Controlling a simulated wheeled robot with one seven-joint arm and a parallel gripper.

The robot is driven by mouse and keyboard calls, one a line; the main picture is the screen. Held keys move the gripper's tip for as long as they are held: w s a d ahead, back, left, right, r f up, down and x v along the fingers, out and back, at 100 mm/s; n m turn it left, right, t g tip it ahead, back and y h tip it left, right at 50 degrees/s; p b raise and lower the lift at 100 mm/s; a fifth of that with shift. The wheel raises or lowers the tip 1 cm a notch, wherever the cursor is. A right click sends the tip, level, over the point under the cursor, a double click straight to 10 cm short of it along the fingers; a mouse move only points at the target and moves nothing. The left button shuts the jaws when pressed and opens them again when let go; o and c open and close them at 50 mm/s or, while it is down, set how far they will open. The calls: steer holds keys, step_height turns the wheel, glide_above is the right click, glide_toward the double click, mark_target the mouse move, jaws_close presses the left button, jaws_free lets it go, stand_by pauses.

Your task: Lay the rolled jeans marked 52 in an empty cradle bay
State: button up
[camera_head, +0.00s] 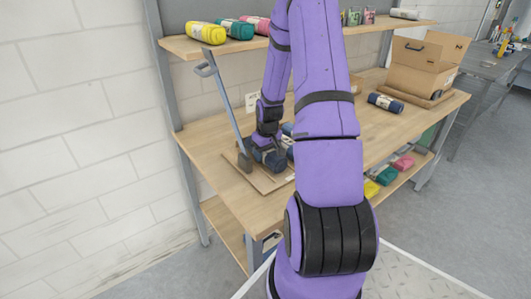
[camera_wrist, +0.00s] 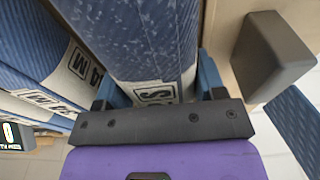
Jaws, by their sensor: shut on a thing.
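My gripper (camera_wrist: 158,92) is shut on a blue rolled pair of jeans (camera_wrist: 135,35), with one blue finger on each side. The roll's pale band carries a boxed mark (camera_wrist: 156,94), partly hidden by the gripper; I cannot read it as a full number. Other blue rolls (camera_wrist: 35,60) with pale bands lie close to the left in the wrist view. In the head view my gripper (camera_head: 269,158) is low over a wooden board (camera_head: 262,182) on the bench; my arm hides much of it. I cannot make out the cradle bays or which are empty.
A grey lever (camera_head: 228,108) rises left of my gripper. A grey block (camera_wrist: 270,58) is close on the right in the wrist view. A dark blue roll (camera_head: 385,103) lies on the bench (camera_head: 420,110), near cardboard boxes (camera_head: 425,65). Coloured rolls (camera_head: 206,33) are on the upper shelf.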

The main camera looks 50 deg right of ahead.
steer(key=shift+f, duration=0.1)
steer(key=o, duration=1.1)
steer(key=shift+o, duration=0.2)
steer(key=r, duration=0.4)
steer(key=s+r, duration=0.1)
steer(key=r, duration=0.7)
steer(key=shift+s+a+r, duration=0.1)
steer(key=shift+s+a, duration=0.1)
